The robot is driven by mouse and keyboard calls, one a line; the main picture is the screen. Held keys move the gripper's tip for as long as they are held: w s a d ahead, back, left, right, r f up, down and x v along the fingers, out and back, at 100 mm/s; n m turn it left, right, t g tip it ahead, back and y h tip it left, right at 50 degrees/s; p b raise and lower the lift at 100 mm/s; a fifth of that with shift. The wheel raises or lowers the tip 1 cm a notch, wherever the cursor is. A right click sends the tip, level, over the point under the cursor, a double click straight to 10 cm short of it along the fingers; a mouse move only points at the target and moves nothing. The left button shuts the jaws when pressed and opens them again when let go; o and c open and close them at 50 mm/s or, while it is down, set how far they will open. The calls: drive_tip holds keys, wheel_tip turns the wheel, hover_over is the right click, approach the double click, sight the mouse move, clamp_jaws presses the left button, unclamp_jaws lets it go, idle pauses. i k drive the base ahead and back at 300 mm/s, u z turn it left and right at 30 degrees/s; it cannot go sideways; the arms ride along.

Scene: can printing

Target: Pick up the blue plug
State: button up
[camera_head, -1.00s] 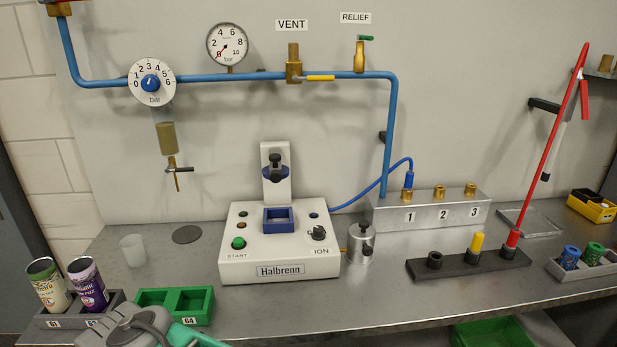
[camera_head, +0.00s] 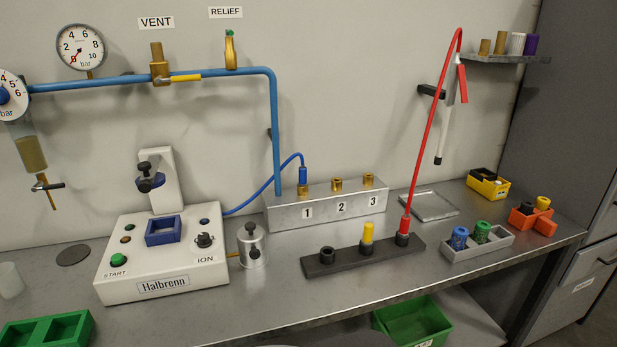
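The blue plug (camera_head: 302,175) stands upright in the brass socket of port 1 on the grey metal block (camera_head: 325,208). A thin blue hose (camera_head: 262,203) loops from its top down to the white Halbrenn machine (camera_head: 160,285). Ports 2 (camera_head: 337,184) and 3 (camera_head: 368,180) on the block are brass and hold no plug. My gripper is not in view; only a sliver of a pale shape shows at the bottom edge, and I cannot tell what it is.
In front of the block, a black rack (camera_head: 335,264) holds a yellow plug (camera_head: 367,233) and a red plug (camera_head: 405,224) on a red hose. A small metal canister (camera_head: 252,247) stands left of the rack. A grey tray (camera_head: 480,248) holds blue and green pieces. The front bench strip is clear.

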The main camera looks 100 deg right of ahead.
sight(303, 171)
drive_tip(key=k, duration=1.5)
drive_tip(key=z, duration=0.05)
